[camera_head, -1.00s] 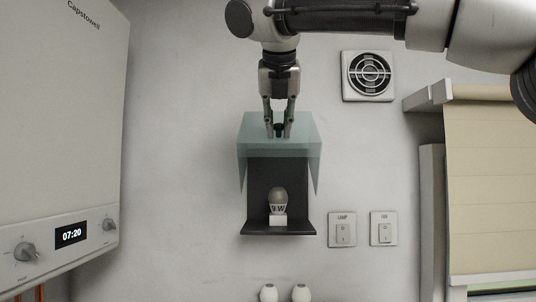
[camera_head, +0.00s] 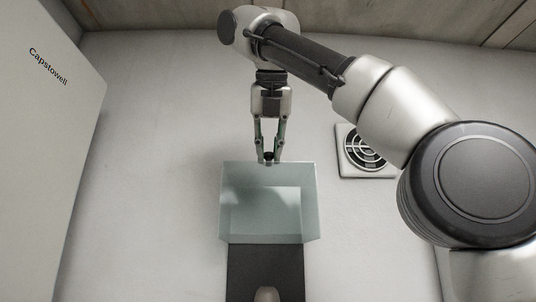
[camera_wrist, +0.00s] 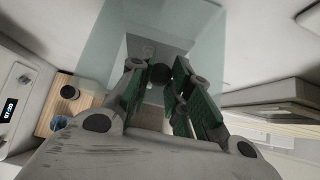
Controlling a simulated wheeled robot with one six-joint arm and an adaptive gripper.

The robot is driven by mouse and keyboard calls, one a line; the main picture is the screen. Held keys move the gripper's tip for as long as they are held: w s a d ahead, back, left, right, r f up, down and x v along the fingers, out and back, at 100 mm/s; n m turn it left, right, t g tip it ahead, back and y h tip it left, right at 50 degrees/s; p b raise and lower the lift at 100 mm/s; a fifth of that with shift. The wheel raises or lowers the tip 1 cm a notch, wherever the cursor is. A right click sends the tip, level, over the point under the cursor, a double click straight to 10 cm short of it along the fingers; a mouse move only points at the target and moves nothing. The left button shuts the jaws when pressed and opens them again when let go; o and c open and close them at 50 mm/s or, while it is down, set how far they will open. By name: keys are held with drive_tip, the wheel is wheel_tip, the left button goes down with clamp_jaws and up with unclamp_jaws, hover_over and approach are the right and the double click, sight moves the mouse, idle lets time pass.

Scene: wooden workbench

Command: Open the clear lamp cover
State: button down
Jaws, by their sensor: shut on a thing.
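The clear lamp cover (camera_head: 235,215), a pale greenish see-through box, stands swung up on the wall above the dark lamp holder (camera_head: 265,262). Its lower edge meets the top of the holder. The bulb (camera_head: 266,294) shows only its top at the bottom edge, uncovered in front. My gripper (camera_head: 268,157) is shut on the small dark knob (camera_head: 268,160) at the cover's upper edge, fingers pointing down in the head view. In the wrist view the knob (camera_wrist: 162,76) sits between the green-padded fingertips, with the clear cover (camera_wrist: 205,35) beyond.
A white Capstowell wall unit (camera_head: 45,150) stands at left. A round-grilled vent (camera_head: 350,160) is on the wall right of the cover, close below my arm. A wooden surface (camera_wrist: 85,100) shows at left in the wrist view. Wall left of the cover is clear.

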drive_tip(key=shift+w+a+f, duration=0.15)
drive_tip(key=shift+w+f, duration=0.1)
drive_tip(key=shift+w, duration=0.05)
drive_tip(key=c, duration=1.4)
unclamp_jaws()
drive_tip(key=shift+o, duration=0.6)
drive_tip(key=shift+w+f, duration=0.25)
drive_tip(key=shift+w, duration=0.4)
drive_tip(key=shift+s+r, duration=0.25)
drive_tip(key=shift+s, duration=0.05)
drive_tip(key=shift+d, duration=0.2)
